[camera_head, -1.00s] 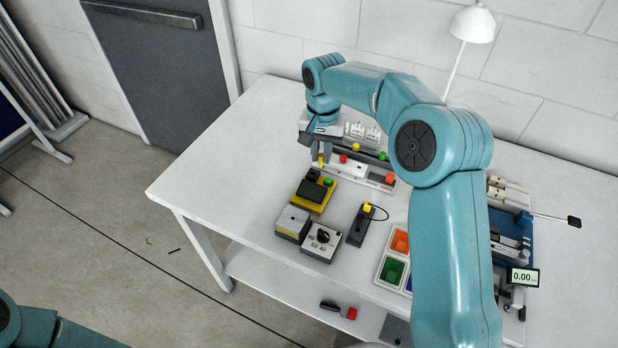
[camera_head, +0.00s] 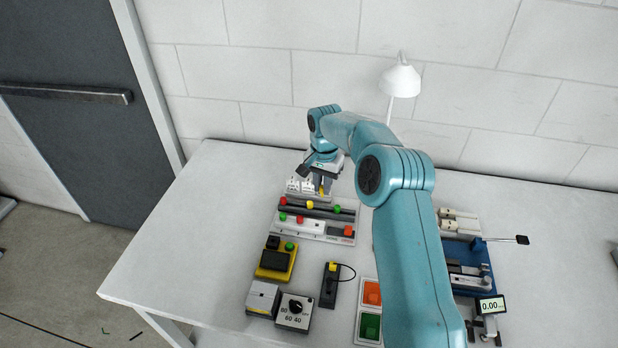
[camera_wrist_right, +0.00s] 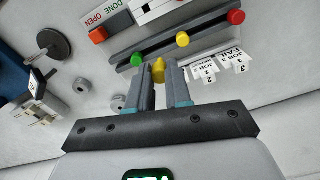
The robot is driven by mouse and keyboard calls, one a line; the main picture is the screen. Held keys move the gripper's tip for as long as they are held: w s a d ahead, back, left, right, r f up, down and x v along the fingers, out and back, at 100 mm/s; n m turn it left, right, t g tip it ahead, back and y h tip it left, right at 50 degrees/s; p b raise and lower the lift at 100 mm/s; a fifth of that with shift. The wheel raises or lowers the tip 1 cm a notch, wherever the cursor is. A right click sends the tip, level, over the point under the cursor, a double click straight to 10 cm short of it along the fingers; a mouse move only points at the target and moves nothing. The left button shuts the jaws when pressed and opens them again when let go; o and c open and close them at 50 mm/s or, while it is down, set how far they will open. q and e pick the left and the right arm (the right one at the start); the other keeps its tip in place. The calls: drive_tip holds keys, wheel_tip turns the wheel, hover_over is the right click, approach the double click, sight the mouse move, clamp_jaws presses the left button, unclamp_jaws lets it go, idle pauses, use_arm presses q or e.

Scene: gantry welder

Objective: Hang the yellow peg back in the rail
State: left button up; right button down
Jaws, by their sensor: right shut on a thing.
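My right gripper (camera_head: 322,188) is shut on a yellow peg (camera_wrist_right: 158,70), whose yellow end shows between the fingers in the right wrist view. The rail (camera_head: 294,208) is a long dark bar on the table, also seen in the right wrist view (camera_wrist_right: 208,30). It carries a red peg (camera_head: 283,200), another yellow peg (camera_head: 310,204) and a green peg (camera_head: 337,209). In the head view the held peg appears just behind the rail, between the rail's yellow and green pegs. Whether it touches the rail cannot be told. My left gripper is not in view.
White cards (camera_head: 300,186) stand behind the rail. A yellow box (camera_head: 276,262), a dial box (camera_head: 294,312), coloured bins (camera_head: 371,293) and a blue fixture (camera_head: 462,250) stand nearby. The table's left side is clear.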

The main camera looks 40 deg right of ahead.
drive_tip(key=shift+w+d+f, duration=0.1)
drive_tip(key=shift+d+f, duration=0.2)
drive_tip(key=shift+f, duration=0.05)
drive_tip(key=shift+s+f+b, duration=0.3)
drive_tip(key=shift+s+b, duration=0.05)
drive_tip(key=shift+b, duration=0.05)
drive_tip(key=shift+w+f+b, duration=0.2)
drive_tip(key=shift+f+b, duration=0.15)
drive_tip(key=shift+f, duration=0.2)
drive_tip(key=shift+w+f+b, duration=0.15)
drive_tip(key=shift+f+b, duration=0.2)
drive_tip(key=shift+f, duration=0.2)
drive_tip(key=shift+s+f+b, duration=0.25)
drive_tip(key=shift+f+b, duration=0.3)
drive_tip(key=shift+f, duration=0.2)
drive_tip(key=shift+w+f, duration=0.2)
drive_tip(key=shift+f, duration=0.1)
drive_tip(key=shift+s+r, duration=0.1)
drive_tip(key=shift+s, duration=0.05)
